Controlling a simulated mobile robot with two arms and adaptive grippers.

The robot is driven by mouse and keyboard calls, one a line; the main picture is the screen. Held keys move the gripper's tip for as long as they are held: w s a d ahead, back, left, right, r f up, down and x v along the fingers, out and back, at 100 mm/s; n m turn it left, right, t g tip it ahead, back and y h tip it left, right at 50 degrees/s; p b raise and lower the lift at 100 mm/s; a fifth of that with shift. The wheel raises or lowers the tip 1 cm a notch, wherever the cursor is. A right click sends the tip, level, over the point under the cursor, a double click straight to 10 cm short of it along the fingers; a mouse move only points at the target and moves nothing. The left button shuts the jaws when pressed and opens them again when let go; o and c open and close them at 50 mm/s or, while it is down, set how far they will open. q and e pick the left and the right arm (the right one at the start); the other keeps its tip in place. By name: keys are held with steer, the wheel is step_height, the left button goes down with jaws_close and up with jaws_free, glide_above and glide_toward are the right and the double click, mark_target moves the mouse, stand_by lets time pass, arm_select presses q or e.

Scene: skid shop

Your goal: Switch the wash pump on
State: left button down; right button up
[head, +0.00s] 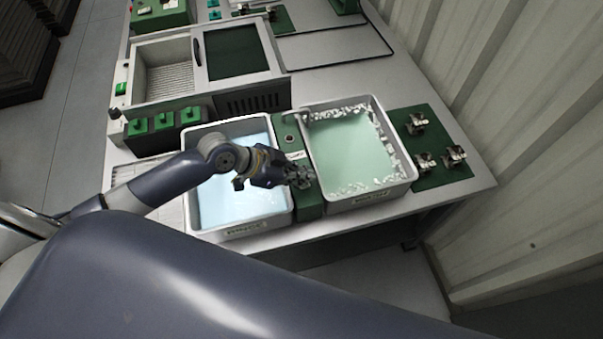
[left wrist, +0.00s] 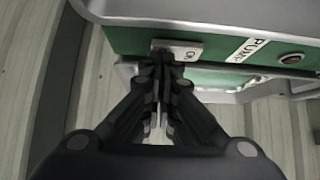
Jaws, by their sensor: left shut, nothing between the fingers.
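The pump panel (head: 311,206) is a green strip between two basins. In the left wrist view it (left wrist: 222,72) carries a white label reading PUMP (left wrist: 248,49), a round dark reddish fitting (left wrist: 292,58) and a pale switch plate (left wrist: 188,50) marked ON. My left gripper (head: 301,177) is shut and empty over the panel, hiding the switch in the head view. In the left wrist view its fingertips (left wrist: 159,62) are at the unmarked end of the plate and cover part of it. I cannot tell whether they touch it or which way the switch is set. My right gripper is not in view.
A basin of pale blue liquid (head: 284,219) stands left of the panel, and one of green liquid with foam (head: 410,178) stands right. A green mat (head: 428,182) with several metal parts lies farther right. A machine with an open tray (head: 128,98) stands behind.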

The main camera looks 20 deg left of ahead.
arm_select(q)
steer(key=shift+f, duration=0.1)
steer(key=shift+w+a+r, duration=0.2)
steer(key=shift+w+a, duration=0.25)
steer(key=shift+w, duration=0.2)
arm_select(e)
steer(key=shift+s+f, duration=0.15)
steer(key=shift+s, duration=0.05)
arm_select(q)
steer(key=shift+r, duration=0.1)
steer(key=shift+r+p, duration=0.5)
steer(key=r+p, duration=0.3)
steer(key=shift+s+d+r, duration=0.15)
steer(key=shift+s, duration=0.05)
steer(key=s+b+v, duration=0.1)
steer(key=b+v, duration=0.1)
steer(key=v, duration=0.7)
steer(key=shift+s, duration=0.2)
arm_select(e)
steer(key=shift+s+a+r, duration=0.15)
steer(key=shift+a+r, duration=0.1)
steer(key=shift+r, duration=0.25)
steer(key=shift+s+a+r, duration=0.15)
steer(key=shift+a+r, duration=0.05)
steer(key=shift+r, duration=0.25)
